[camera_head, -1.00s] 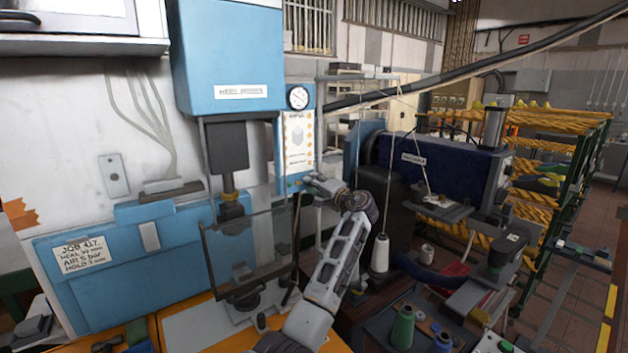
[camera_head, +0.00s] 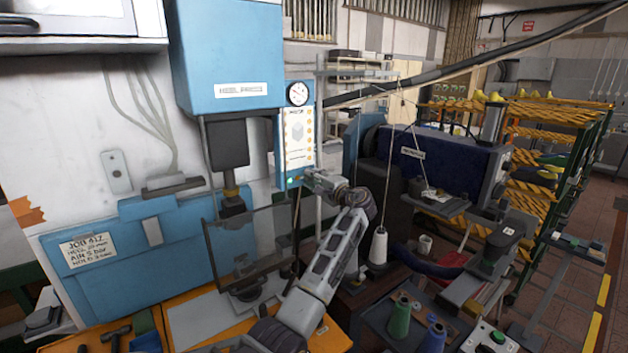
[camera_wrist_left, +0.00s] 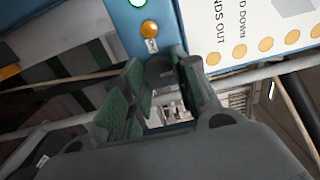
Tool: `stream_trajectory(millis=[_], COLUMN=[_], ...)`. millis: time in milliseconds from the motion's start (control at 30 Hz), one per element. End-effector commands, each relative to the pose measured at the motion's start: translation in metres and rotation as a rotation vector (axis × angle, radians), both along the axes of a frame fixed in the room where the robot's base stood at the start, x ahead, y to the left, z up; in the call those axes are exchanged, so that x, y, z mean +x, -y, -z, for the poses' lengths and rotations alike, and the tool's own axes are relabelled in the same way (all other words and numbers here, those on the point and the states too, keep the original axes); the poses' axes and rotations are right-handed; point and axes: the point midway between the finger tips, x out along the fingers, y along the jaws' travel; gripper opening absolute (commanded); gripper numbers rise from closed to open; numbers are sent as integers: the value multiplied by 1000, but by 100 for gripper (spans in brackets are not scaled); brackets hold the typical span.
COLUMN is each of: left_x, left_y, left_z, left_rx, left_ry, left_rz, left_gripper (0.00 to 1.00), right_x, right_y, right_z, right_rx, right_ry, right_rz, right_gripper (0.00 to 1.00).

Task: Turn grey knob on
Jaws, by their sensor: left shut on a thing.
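The blue control panel (camera_head: 281,150) of the heel press has a round gauge (camera_head: 298,94) at its top and a white instruction card. My left gripper (camera_head: 312,178) is at the panel's lower end in the head view and hides the knob there. In the left wrist view its green-padded fingers (camera_wrist_left: 162,70) are closed around the dark grey knob (camera_wrist_left: 160,74) on the blue panel. The knob's pointer direction cannot be told. A lit green lamp (camera_wrist_left: 138,3) and an orange button (camera_wrist_left: 150,29) sit in line beyond the knob. My right gripper is not in view.
The press's clear guard (camera_head: 250,250) stands left of my forearm. A white thread cone (camera_head: 378,250) and a dark blue machine (camera_head: 430,160) stand to the right.

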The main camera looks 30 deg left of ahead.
Motion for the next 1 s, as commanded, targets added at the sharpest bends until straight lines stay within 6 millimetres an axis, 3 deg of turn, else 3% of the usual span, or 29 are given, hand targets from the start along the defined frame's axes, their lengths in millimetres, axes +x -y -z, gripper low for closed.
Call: stream_trajectory(millis=[67, 100, 267, 667, 1000], left_x=[1, 1, 1, 0, -11], left_y=[1, 1, 1, 2, 27], left_z=[-1, -1, 0, 0, 0], left_rx=[2, 2, 1, 0, -2], left_ry=[1, 1, 1, 1, 2], left_rz=[3, 3, 2, 1, 2], left_gripper=[5, 30, 51, 51, 51], right_x=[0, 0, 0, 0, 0], right_y=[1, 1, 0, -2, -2], right_z=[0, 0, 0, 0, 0], right_rx=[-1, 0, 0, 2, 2], right_ry=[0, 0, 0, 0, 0], right_rz=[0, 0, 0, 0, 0], right_gripper=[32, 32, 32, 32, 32])
